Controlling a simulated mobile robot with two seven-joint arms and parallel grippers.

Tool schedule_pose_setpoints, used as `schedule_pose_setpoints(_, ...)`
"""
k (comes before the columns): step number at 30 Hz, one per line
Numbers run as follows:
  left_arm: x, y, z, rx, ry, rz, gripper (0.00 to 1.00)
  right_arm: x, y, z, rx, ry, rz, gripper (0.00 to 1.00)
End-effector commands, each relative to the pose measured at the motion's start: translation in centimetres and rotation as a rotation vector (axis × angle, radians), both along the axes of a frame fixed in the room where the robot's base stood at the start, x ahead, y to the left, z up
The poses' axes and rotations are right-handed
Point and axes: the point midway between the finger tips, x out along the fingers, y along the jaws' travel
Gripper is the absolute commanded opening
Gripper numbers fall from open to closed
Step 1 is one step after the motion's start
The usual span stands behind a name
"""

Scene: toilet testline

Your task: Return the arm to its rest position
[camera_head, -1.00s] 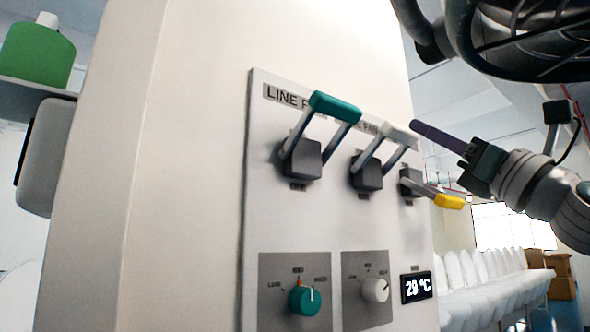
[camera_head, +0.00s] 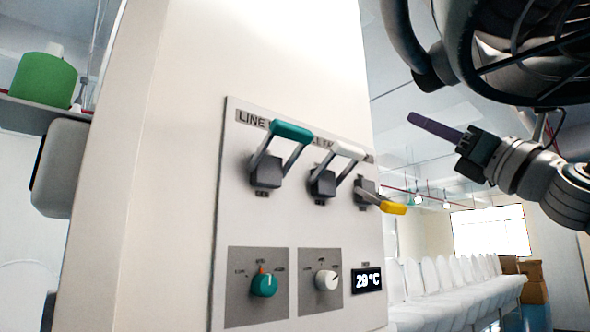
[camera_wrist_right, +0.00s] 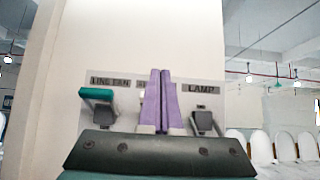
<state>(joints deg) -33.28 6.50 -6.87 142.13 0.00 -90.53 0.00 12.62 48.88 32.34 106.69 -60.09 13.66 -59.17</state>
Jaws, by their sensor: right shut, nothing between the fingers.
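My right arm comes in from the right in the head view. Its gripper (camera_head: 432,126) has purple fingers that are shut with nothing between them. It is in the air to the right of the panel, apart from it. The fingers (camera_wrist_right: 160,100) also show closed together in the right wrist view, with the panel behind them. The control panel (camera_head: 232,200) carries a teal-handled lever (camera_head: 291,131), a white-handled lever (camera_head: 348,151) and a yellow-handled lever (camera_head: 393,207). The teal and white handles point up and the yellow one points down. My left gripper is not in view.
A teal knob (camera_head: 264,285), a white knob (camera_head: 327,280) and a 29 °C display (camera_head: 367,280) sit low on the panel. A row of white toilets (camera_head: 440,285) and cardboard boxes (camera_head: 530,270) stand at right. A green container (camera_head: 43,77) sits on a shelf at left.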

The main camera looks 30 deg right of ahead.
Motion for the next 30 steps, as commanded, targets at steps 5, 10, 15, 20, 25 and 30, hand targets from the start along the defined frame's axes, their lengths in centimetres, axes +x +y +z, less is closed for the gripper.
schedule_pose_setpoints(5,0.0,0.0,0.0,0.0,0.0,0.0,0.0,0.0,0.0,0.0,0.0,0.0,0.0,0.0)
schedule_pose_setpoints(10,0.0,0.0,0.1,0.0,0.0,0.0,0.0,0.1,0.0,-0.1,0.009,0.001,0.004,0.0)
schedule_pose_setpoints(15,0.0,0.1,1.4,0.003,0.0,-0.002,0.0,1.3,0.2,-2.9,0.311,0.033,0.117,0.0)
schedule_pose_setpoints(20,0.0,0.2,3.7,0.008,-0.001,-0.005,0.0,2.8,0.3,-13.3,1.079,0.139,0.254,0.0)
schedule_pose_setpoints(25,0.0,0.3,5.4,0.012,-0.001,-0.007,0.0,0.4,3.6,-27.1,1.837,0.246,0.159,0.0)
schedule_pose_setpoints(30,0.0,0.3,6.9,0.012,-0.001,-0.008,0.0,-6.1,10.7,-37.5,2.422,0.329,-0.129,0.0)
